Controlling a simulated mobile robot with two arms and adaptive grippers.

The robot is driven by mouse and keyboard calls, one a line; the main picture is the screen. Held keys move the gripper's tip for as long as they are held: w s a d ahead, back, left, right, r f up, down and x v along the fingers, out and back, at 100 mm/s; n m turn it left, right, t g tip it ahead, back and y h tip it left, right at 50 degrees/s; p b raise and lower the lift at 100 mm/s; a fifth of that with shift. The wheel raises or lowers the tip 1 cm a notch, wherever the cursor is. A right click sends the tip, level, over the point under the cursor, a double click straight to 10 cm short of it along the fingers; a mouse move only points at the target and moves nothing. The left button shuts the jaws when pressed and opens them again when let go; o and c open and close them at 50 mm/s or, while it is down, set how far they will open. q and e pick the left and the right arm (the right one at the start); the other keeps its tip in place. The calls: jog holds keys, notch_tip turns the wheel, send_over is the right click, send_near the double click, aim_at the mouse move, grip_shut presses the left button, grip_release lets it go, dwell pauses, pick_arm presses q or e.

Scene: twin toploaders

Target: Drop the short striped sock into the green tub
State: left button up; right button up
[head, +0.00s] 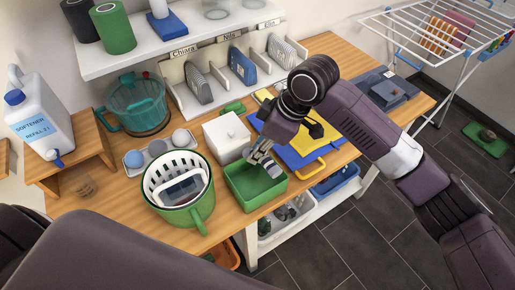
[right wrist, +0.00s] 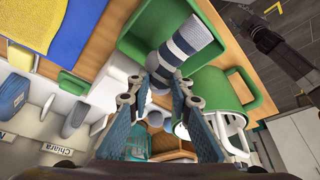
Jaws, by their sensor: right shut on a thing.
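My right gripper (head: 262,155) is shut on a short striped sock (head: 272,168), grey, white and navy. The sock hangs from the fingertips over the green tub (head: 258,198), a rectangular open box near the front edge of the table. In the right wrist view the sock (right wrist: 190,45) extends from between the fingers (right wrist: 163,80), with the green tub (right wrist: 135,48) behind it. I cannot tell whether the sock touches the tub. My left gripper is out of view; only dark parts of my arm show at lower left.
A green bucket (head: 199,214) with a white basket stands left of the tub. A white box (head: 226,138) is behind it. A blue and yellow cloth (head: 300,150) lies to the right. Bins with items sit on a lower shelf. A softener jug (head: 38,115) stands at far left.

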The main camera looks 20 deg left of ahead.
jog(key=o, duration=0.9)
jog(key=v, duration=1.2)
jog(key=shift+r, duration=0.1)
